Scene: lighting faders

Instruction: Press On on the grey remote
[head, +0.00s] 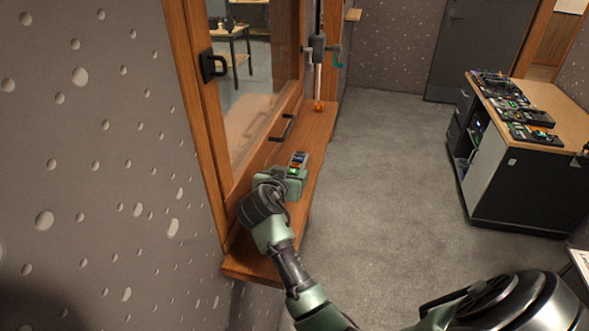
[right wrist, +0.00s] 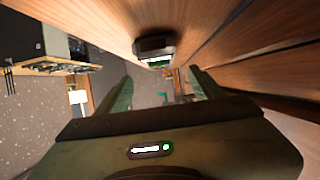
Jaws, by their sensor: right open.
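A small remote (head: 299,158) with coloured buttons lies on the wooden sill below the window, just beyond my right gripper. In the right wrist view a dark, grey-looking device (right wrist: 154,44) with a lit white-green end shows ahead, above the gap between the fingers; it seems to be the same remote. My right gripper (head: 292,175) is over the sill, close to the remote. In the right wrist view its two fingers (right wrist: 162,88) stand apart with nothing held between them. I cannot tell if it touches the remote, and the On button cannot be read. My left gripper is out of view.
The sill (head: 318,130) is narrow, between the window frame and open floor. A black handle (head: 282,128) is on the window's lower frame. A post-like fitting (head: 318,55) with an orange end stands farther along. A desk (head: 555,100) with several control panels stands at right.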

